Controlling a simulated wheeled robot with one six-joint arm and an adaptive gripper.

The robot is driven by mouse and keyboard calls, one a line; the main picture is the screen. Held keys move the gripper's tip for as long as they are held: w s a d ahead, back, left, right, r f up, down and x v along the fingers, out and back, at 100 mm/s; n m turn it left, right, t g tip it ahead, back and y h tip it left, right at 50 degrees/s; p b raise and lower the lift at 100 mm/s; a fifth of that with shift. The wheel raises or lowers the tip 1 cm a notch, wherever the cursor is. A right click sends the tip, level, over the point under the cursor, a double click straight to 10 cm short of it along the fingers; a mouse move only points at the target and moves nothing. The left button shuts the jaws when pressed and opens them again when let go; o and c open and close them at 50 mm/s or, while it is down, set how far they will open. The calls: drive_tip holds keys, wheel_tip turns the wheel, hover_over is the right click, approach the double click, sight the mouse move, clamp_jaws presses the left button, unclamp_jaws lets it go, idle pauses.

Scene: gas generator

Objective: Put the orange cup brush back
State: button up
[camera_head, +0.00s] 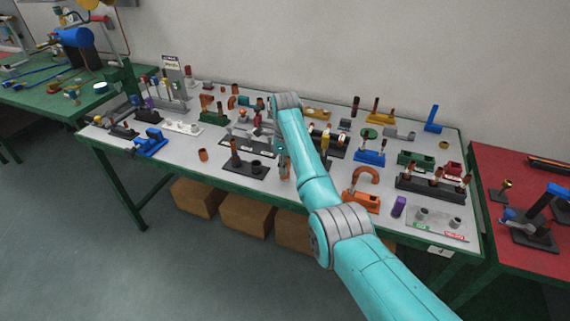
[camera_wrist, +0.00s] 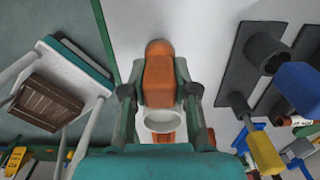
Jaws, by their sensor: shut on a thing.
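My gripper (camera_wrist: 158,98) is shut on an orange piece with a rounded copper-coloured end, which appears to be the orange cup brush (camera_wrist: 158,78). A pale ring shows just below the orange body in the wrist view, between my fingers. In the head view my gripper (camera_head: 282,152) is over the middle of the table, partly hidden by my arm, and a small orange-brown part of the brush (camera_head: 284,171) shows beneath it. A dark holder plate (camera_head: 234,170) with an upright peg and a round black socket (camera_head: 256,166) lies just left of my gripper. The socket looks empty.
The grey table (camera_head: 180,165) is crowded with small fixtures. An orange block with a copper bend (camera_head: 361,203) and a dark rack (camera_head: 432,187) stand on the right. A small copper cup (camera_head: 203,155) stands at left. The front left surface has free room.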

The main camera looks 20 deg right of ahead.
drive_tip(key=shift+f, duration=1.1)
drive_tip(key=o, duration=1.1)
drive_tip(key=shift+c, duration=0.2)
wheel_tip(320, 180, up, 12)
drive_tip(key=shift+s, duration=0.15)
